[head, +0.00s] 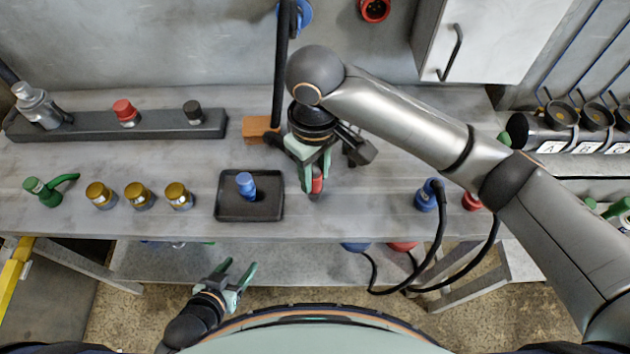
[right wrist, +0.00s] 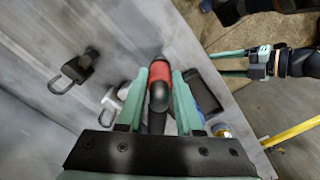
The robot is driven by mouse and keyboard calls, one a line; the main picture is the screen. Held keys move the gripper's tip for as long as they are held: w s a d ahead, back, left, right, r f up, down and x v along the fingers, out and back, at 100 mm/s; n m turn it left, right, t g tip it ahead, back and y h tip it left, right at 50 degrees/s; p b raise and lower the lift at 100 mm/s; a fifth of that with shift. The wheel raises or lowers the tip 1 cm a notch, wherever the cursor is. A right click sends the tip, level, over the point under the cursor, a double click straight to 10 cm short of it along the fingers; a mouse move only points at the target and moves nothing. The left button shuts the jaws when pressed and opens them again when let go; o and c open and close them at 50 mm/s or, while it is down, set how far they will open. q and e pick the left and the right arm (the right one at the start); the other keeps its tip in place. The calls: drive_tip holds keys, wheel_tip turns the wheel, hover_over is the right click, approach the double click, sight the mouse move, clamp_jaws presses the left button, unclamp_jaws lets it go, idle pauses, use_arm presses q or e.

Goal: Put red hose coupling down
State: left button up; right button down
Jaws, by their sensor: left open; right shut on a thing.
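The red hose coupling (head: 317,184) is near the front half of the grey table, right of the black tray. My right gripper (head: 316,174) is shut on it from above. In the right wrist view the red coupling (right wrist: 160,74) sits between the two green fingers, with a black elbow-shaped part nearer the camera. I cannot tell whether the coupling touches the tabletop. My left gripper (head: 237,284) is open and empty, low in front of the table.
The black tray (head: 230,212) holds a blue coupling (head: 245,184). An orange block (head: 258,124) lies behind it. Brass fittings (head: 139,196) stand left. A blue hose fitting (head: 426,196) and a red one (head: 472,200) stand right. The table is clear between my right gripper and the blue fitting.

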sight(315, 184)
wheel_tip(315, 184, down, 3)
drive_tip(key=shift+d+f, duration=0.1)
drive_tip(key=c, duration=0.6)
unclamp_jaws()
drive_tip(key=shift+f, duration=0.1)
wheel_tip(315, 184, up, 12)
drive_tip(key=shift+r+p, duration=0.1)
drive_tip(key=shift+p, duration=0.85)
